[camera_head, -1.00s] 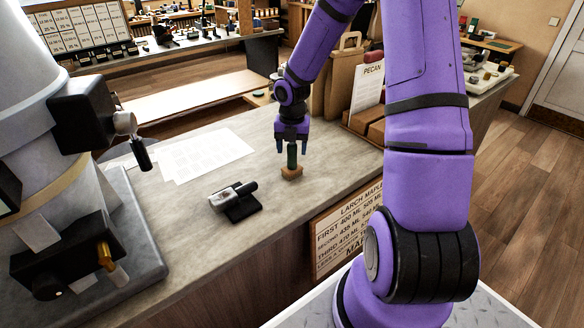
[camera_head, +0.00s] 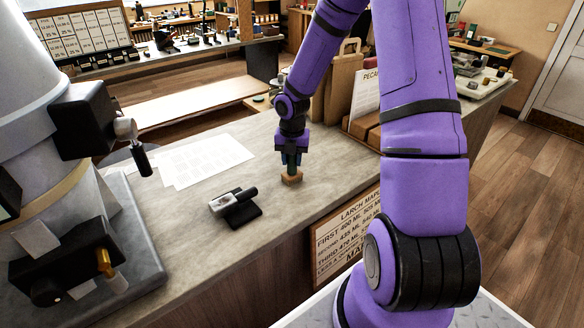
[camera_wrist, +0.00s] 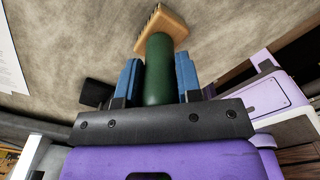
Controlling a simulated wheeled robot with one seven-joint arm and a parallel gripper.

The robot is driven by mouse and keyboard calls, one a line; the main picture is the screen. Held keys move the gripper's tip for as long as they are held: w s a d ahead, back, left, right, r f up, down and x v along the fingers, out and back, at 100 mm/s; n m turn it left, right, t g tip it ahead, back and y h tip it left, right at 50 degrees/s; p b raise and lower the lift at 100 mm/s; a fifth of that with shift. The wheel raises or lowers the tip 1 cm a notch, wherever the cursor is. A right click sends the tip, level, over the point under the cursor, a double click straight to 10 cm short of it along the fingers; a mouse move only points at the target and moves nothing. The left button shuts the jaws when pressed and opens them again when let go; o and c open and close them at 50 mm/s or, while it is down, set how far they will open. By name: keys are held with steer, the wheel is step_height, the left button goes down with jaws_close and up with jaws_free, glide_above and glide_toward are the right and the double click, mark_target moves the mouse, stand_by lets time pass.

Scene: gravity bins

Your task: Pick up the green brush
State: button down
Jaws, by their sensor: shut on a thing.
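The green brush (camera_wrist: 158,70) has a green cylindrical handle and a tan wooden head (camera_head: 291,179). In the head view it stands upright on the grey counter, head down, right of the black holder. My gripper (camera_head: 291,158) is above it and reaches down over the handle. In the wrist view the blue fingers of my gripper (camera_wrist: 157,80) flank the handle closely on both sides, and the wooden head lies beyond the fingertips. The fingers hide most of the handle in the head view.
A black holder with a metal item (camera_head: 236,207) lies on the counter (camera_head: 200,260) to the left. White paper sheets (camera_head: 205,160) lie behind it. A paper bag (camera_head: 345,85) and a sign with brown blocks (camera_head: 362,125) stand right of my gripper. A large grey machine (camera_head: 60,180) fills the left.

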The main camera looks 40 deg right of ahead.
steer(key=shift+r, duration=0.1)
steer(key=shift+r, duration=0.45)
steer(key=r, duration=0.1)
steer(key=s+r, duration=0.1)
steer(key=shift+a+r, duration=0.3)
steer(key=s+a+r, duration=0.1)
steer(key=s+a, duration=0.7)
steer(key=s, duration=0.4)
steer(key=shift+s+a+r, duration=0.15)
